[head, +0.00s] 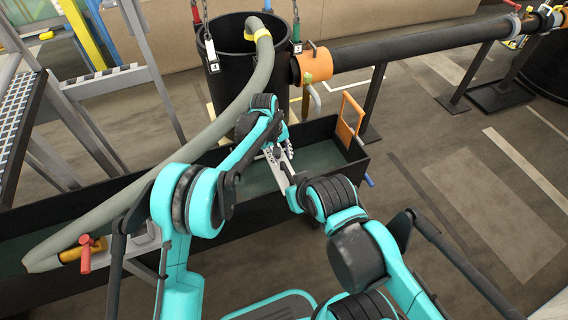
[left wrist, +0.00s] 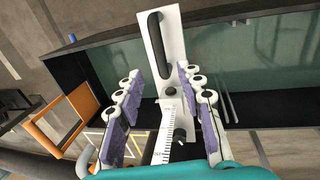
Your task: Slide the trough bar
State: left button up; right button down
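The trough bar (head: 277,174) is a pale flat plate lying across the glass flume (head: 356,154). In the left wrist view the bar (left wrist: 177,28) shows a black handle (left wrist: 154,50) and a ruler scale along a narrower part. My left gripper (head: 281,152) is above the bar. In the left wrist view its fingers (left wrist: 163,101) stand apart, one on each side of the bar's narrower part, with gaps visible. My right arm reaches in close to the bar from the right; its gripper (head: 290,190) shows poorly, and its fingers cannot be made out.
An orange frame (head: 347,118) stands at the flume's right end. A black tank (head: 243,75) stands behind, with a grey hose (head: 215,127) curving over the flume and a black pipe (head: 420,43) running right. Steps (head: 125,75) stand at left. The floor at right is open.

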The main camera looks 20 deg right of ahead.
pick_arm(q)
jog(key=r, duration=0.4)
jog(key=shift+a, duration=0.4)
jog(key=s+a+r+t, duration=0.25)
jog(key=a+r, duration=0.55)
jog(key=a, duration=0.4)
jog(key=s+a+r+t, duration=0.1)
jog(key=s+a+r, duration=0.3)
jog(key=a+r, duration=0.55)
jog(key=s+a+f+t+y, duration=0.1)
jog(key=s+a+f+t, duration=0.1)
jog(key=s+a, duration=0.6)
jog(key=s+a+f+t+y, duration=0.1)
jog(key=s+a+f, duration=0.2)
jog(key=s+a, duration=0.6)
jog(key=shift+s+a+f+t, duration=0.15)
jog(key=shift+a+f+t, duration=0.2)
jog(key=shift+a, duration=0.9)
